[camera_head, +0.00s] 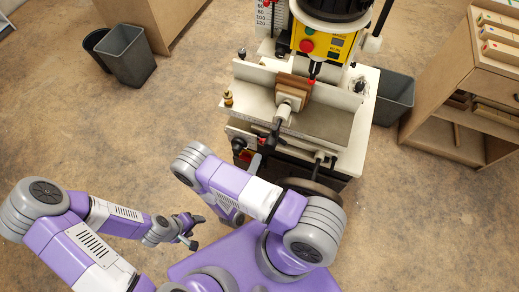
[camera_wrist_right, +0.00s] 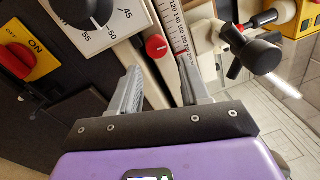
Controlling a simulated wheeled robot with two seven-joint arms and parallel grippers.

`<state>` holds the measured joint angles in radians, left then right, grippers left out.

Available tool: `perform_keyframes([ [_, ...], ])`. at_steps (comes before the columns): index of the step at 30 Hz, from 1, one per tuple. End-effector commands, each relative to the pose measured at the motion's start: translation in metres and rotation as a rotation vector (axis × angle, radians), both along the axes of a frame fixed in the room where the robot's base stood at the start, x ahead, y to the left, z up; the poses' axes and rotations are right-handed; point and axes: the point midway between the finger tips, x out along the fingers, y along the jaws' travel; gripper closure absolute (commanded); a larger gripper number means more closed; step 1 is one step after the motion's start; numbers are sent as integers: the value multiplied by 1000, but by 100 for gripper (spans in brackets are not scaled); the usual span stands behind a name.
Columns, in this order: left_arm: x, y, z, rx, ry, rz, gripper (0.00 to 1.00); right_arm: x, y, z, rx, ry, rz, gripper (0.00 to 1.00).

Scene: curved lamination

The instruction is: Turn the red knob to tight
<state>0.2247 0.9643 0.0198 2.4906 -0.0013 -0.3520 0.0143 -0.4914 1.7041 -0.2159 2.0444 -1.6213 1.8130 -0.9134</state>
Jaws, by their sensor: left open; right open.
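The red knob (camera_wrist_right: 156,46) shows in the right wrist view as a small round knob with a pale pointer line, on a cream panel beside a numbered scale. My right gripper (camera_wrist_right: 160,72) is open, its two fingers on either side of the knob's position in the picture. The knob appears just past the fingertips; I see no contact and cannot tell the depth gap. In the head view my right arm hides this gripper, and I cannot make out the knob. My left gripper (camera_head: 195,232) is open and empty, low over the floor, away from the machine.
A black dial (camera_wrist_right: 88,10) and a yellow switch plate (camera_wrist_right: 28,52) with a red switch lie left of the knob. A black-headed handle (camera_wrist_right: 258,52) stands at right. The machine (camera_head: 330,125) is ahead; grey bins (camera_head: 126,55) and a wooden shelf (camera_head: 450,118) flank it.

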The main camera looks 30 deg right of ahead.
Motion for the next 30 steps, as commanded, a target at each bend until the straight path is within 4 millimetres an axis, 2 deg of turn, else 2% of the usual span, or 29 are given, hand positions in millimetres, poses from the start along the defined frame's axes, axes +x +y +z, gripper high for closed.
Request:
perform_keyframes([
  [3,0,0,0,0,0,0,39,7,3,-4,-174,148,-90,54],
  [9,0,0,0,0,0,0,39,15,9,-11,-401,420,-252,54],
  [15,0,0,0,0,0,0,39,19,13,-16,-508,607,-350,54],
  [19,0,0,0,0,0,0,39,20,13,-16,-531,654,-373,54],
  [23,0,0,-1,0,0,0,39,25,2,-14,-534,661,-377,54],
  [30,0,0,-3,0,0,0,39,40,-32,-4,-532,660,-377,54],
])
